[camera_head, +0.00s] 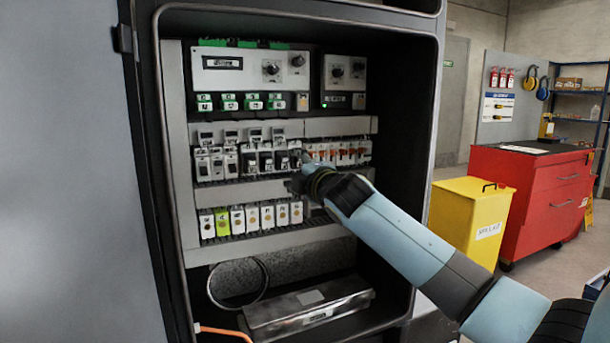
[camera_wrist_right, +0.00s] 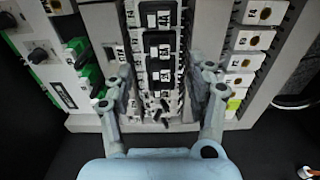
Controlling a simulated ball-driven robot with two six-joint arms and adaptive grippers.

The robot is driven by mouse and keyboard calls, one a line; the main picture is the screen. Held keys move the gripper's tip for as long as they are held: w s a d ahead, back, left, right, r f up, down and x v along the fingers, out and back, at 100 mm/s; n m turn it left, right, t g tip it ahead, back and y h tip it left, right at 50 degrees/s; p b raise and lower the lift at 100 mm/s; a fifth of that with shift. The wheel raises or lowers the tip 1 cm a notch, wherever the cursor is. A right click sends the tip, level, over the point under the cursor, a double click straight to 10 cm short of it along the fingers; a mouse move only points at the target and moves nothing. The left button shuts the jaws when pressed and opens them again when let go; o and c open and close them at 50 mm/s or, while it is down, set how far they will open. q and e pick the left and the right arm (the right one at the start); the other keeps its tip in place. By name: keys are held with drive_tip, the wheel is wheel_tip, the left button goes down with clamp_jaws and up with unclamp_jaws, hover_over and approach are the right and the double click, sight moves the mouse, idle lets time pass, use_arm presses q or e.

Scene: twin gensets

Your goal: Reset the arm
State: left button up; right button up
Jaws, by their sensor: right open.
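My right arm reaches from the lower right into the open electrical cabinet. My right gripper (camera_head: 298,172) is in front of the middle breaker row (camera_head: 245,160), near that row's right part. In the right wrist view the gripper (camera_wrist_right: 162,85) is open, with one finger on each side of a column of dark breakers (camera_wrist_right: 160,50). Nothing is held between the fingers. Small black levers (camera_wrist_right: 160,108) show between them. Whether the fingers touch the breakers I cannot tell. My left gripper is not in view.
Orange-marked breakers (camera_head: 340,153) sit right of the gripper, and a row of labelled modules (camera_head: 252,216) lies below. The cabinet's right frame (camera_head: 425,150) stands close to my arm. A yellow bin (camera_head: 470,222) and a red tool cabinet (camera_head: 535,195) stand outside.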

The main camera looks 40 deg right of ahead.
drive_tip(key=s+a, duration=0.1)
drive_tip(key=s, duration=0.5)
drive_tip(key=s+a+f+m+g, duration=0.1)
drive_tip(key=s+f+m+g, duration=0.15)
drive_tip(key=s+f, duration=0.75)
drive_tip(key=s+f+m+g, duration=0.1)
drive_tip(key=s+f+g, duration=0.25)
drive_tip(key=f, duration=1.45)
drive_tip(key=s+a+f+m+g, duration=0.1)
drive_tip(key=s+f+m+g, duration=0.15)
drive_tip(key=s+f, duration=0.75)
drive_tip(key=s+a+f+m+g+y, duration=0.1)
drive_tip(key=s+a+f+m+g, duration=0.1)
drive_tip(key=s+f, duration=0.6)
drive_tip(key=s+a+f+m+g, duration=0.3)
drive_tip(key=s+f, duration=0.5)
drive_tip(key=s, duration=0.6)
drive_tip(key=s+a+f+m+g+y, duration=0.1)
drive_tip(key=s+a+f+m+g, duration=0.1)
drive_tip(key=s+f, duration=0.6)
drive_tip(key=s+m+g, duration=0.1)
drive_tip(key=s+m, duration=0.1)
drive_tip(key=s, duration=0.2)
drive_tip(key=shift+a+f+m+y, duration=0.15)
drive_tip(key=shift+m+y, duration=0.15)
